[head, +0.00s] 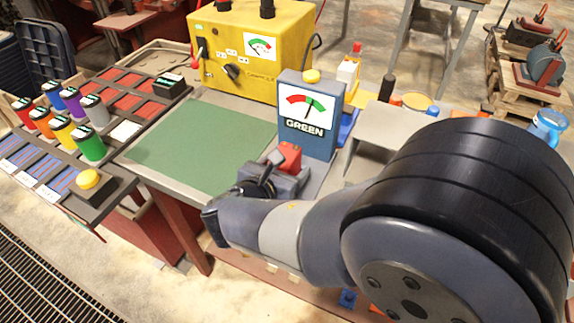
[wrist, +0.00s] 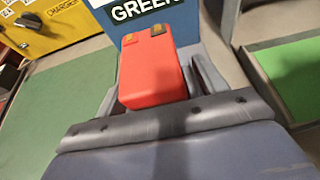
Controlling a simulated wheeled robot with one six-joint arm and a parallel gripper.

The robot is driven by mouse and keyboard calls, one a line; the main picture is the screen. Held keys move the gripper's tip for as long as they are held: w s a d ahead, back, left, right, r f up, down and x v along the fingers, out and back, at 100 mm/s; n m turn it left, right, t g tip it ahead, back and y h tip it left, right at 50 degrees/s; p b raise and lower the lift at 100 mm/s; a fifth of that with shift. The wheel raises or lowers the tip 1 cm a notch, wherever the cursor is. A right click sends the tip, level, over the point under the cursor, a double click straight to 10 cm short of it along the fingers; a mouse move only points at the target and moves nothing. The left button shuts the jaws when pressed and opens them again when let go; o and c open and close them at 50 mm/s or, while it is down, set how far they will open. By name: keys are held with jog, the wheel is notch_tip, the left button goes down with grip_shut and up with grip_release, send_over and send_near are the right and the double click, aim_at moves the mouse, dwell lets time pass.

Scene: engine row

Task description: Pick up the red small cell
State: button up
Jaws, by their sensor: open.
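The red small cell (head: 289,157) is a red block in front of the blue gauge box marked GREEN (head: 309,115). In the wrist view the cell (wrist: 152,76) shows its red faces and two dark and yellowish terminals on its far end. My gripper (head: 268,180) is open and low at the near side of the cell, very close to it. Grey parts flank the cell in the wrist view; I cannot tell whether they are my fingers or a holder. The cell's lower end is hidden, and contact cannot be made out.
A yellow charger (head: 250,48) stands behind a green mat (head: 203,147). A dark rack with several coloured cylinders (head: 90,144) and a yellow button (head: 90,180) are at the left. A grey stand (head: 385,137) is right of the gauge box. The mat is clear.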

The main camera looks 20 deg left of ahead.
jog(key=shift+w, duration=0.2)
jog(key=shift+c, duration=0.5)
grip_shut()
